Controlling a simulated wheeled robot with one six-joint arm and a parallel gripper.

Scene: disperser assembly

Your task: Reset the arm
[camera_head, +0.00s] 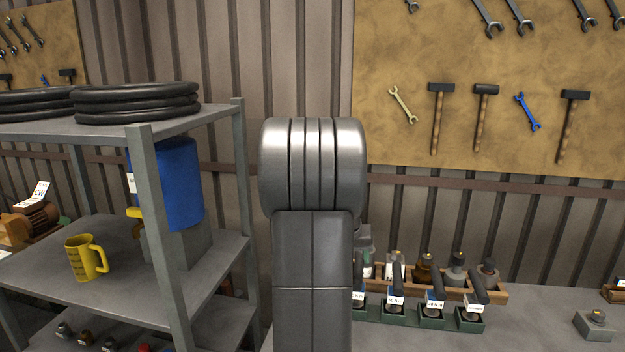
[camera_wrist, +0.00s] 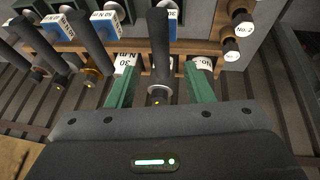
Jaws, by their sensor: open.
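My gripper (camera_wrist: 160,78) shows in the wrist view as a dark body with a lit green indicator, along the bottom. It is open.
Black-handled tools (camera_head: 398,278) stand in green holders on the workbench (camera_head: 540,322), before a wooden rack (camera_head: 490,292) of bottles. A grey shelf (camera_head: 225,262) at left holds a yellow jug (camera_head: 86,258), a blue container (camera_head: 170,185) and black rings (camera_head: 135,103). Tools hang on the pegboard (camera_head: 410,55).

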